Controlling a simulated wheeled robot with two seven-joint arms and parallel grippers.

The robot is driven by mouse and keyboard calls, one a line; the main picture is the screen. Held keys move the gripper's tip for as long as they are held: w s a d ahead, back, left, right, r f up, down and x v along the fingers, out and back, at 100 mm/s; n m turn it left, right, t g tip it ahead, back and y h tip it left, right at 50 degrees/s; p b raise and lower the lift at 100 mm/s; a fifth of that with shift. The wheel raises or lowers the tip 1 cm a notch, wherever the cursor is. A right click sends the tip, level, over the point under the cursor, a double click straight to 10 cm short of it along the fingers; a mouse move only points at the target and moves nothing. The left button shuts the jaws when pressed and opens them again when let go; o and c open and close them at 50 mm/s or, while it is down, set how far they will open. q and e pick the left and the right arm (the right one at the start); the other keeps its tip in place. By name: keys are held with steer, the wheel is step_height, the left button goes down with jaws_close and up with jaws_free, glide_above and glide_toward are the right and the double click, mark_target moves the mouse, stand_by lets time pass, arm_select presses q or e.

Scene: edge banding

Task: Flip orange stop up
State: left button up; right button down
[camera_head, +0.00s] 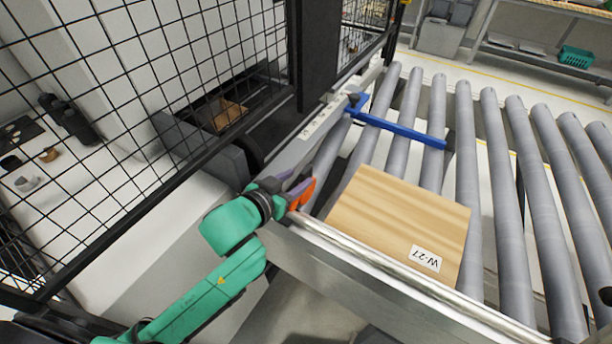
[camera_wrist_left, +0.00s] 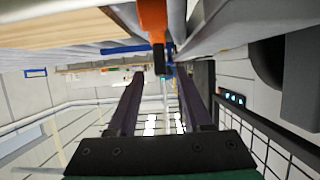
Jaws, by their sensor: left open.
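The orange stop (camera_head: 303,193) is at the left edge of the roller conveyor, by the near corner of the wooden panel (camera_head: 392,212) labelled W-27. My left gripper (camera_head: 289,184) is right beside the stop and partly hides it. In the left wrist view the orange stop (camera_wrist_left: 153,18) hangs in from the top of the picture. Its dark end shows between and beyond the two fingertips of my open left gripper (camera_wrist_left: 161,76). I cannot tell whether a finger touches it. My right gripper is not in view.
A blue bar (camera_head: 400,129) lies across the rollers beyond the panel. A black mesh fence (camera_head: 150,75) stands on the left, close to my left arm. The metal conveyor rail (camera_head: 390,272) runs along the near side. The rollers (camera_head: 510,190) right of the panel are bare.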

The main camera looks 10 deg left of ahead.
mark_target(302, 175)
arm_select(q)
steer(key=x, duration=0.5)
steer(key=shift+w+p, duration=0.2)
steer(key=shift+p, duration=0.1)
steer(key=shift+s, duration=0.1)
jaws_close()
stand_by(0.9)
